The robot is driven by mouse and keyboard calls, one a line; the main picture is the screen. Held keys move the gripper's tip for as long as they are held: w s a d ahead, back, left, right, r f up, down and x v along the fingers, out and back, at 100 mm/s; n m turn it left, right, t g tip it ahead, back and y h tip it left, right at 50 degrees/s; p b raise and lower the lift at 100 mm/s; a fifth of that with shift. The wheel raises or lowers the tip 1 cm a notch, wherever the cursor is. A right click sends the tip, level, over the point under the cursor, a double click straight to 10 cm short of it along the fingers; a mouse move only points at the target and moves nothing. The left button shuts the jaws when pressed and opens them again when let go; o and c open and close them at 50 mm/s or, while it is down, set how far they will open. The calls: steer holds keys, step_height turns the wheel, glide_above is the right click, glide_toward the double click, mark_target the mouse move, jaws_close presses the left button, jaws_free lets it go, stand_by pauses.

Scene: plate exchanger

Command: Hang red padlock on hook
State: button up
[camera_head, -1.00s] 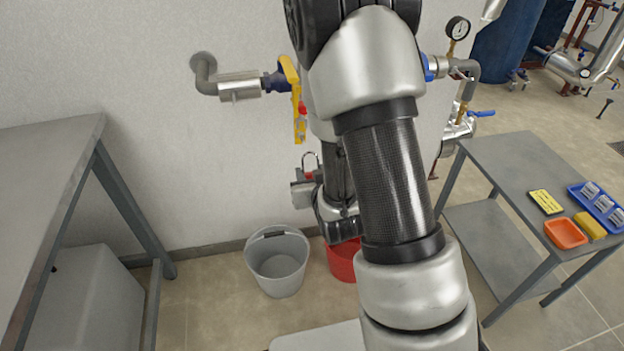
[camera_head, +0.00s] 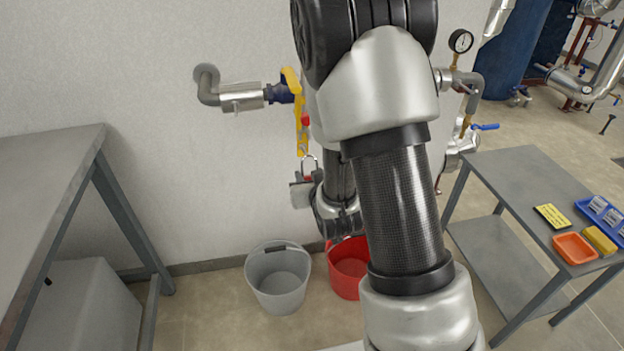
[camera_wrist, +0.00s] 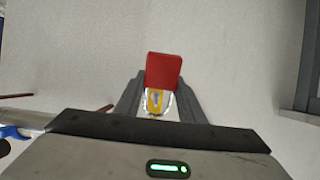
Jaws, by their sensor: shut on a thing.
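The red padlock (camera_wrist: 164,70) is held between the fingers of my gripper (camera_wrist: 158,92), with a yellow part with a dark slot below its red body. In the head view my gripper (camera_head: 304,187) is partly behind my arm, and the padlock's grey shackle (camera_head: 309,160) points up. A yellow hanging piece (camera_head: 302,138) with a red part hangs under the yellow valve handle on the wall pipe. Its lower end overlaps the shackle top in this view; I cannot tell whether they touch. No separate hook can be made out clearly.
A grey bucket (camera_head: 279,280) and a red bucket (camera_head: 346,275) stand on the floor below. A grey table (camera_head: 50,160) is at left. A side table (camera_head: 510,180) at right holds trays and a yellow card. The pipe (camera_head: 208,88) juts from the wall.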

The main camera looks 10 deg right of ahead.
steer(key=shift+r+b+x, duration=0.2)
steer(key=shift+b+x, duration=0.05)
steer(key=shift+x, duration=1.05)
steer(key=shift+r+b+x, duration=0.15)
steer(key=shift+b+x, duration=0.1)
steer(key=shift+x, duration=1.05)
steer(key=shift+w, duration=0.2)
steer(key=o, duration=1.2)
steer(key=shift+c, duration=0.2)
steer(key=shift+s, duration=0.1)
steer(key=p+v, duration=0.5)
steer(key=v, duration=0.4)
steer(key=shift+r, duration=0.4)
